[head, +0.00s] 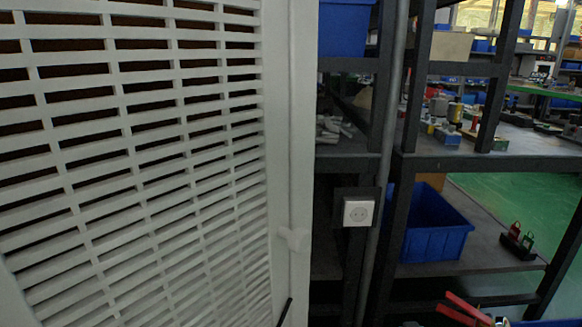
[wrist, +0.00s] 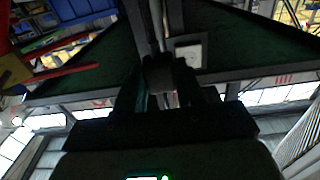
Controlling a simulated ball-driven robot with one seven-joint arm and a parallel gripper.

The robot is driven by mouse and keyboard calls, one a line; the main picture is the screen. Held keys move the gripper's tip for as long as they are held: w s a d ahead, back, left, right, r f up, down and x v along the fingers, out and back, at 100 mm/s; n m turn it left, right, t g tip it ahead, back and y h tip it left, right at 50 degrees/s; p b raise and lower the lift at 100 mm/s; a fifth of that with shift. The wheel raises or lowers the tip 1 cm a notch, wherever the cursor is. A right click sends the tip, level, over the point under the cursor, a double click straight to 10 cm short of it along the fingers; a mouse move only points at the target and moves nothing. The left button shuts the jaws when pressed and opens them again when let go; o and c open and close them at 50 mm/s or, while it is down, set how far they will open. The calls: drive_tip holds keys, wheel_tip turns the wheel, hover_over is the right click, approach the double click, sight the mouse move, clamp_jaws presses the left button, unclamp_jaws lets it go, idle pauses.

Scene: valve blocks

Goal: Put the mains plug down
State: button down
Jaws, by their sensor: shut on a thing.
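In the wrist view, my gripper (wrist: 168,98) is shut on a dark, blocky thing (wrist: 160,72), which I take to be the mains plug. The picture is dark, so its pins and cord cannot be made out. A pale square wall socket (wrist: 188,54) shows just beyond and to the right of the held plug, apart from it in the picture. The same socket shows in the head view (head: 358,211), on a dark plate by a shelf post, with its face empty. My gripper does not clearly show in the head view.
A white slatted panel (head: 140,160) fills the left of the head view. A blue bin (head: 433,228) stands on the lower shelf (head: 490,262) right of the socket. Parts crowd the upper shelf. Red-handled things (head: 465,310) are at the bottom right. A dark post (head: 392,240) stands beside the socket.

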drive_tip(key=s+a+f, duration=0.3)
drive_tip(key=s+a, duration=0.4)
drive_tip(key=s, duration=0.5)
wheel_tip(320, 180, up, 26)
drive_tip(key=s+p, duration=0.2)
drive_tip(key=p, duration=3.3)
drive_tip(key=shift+s+d, duration=0.1)
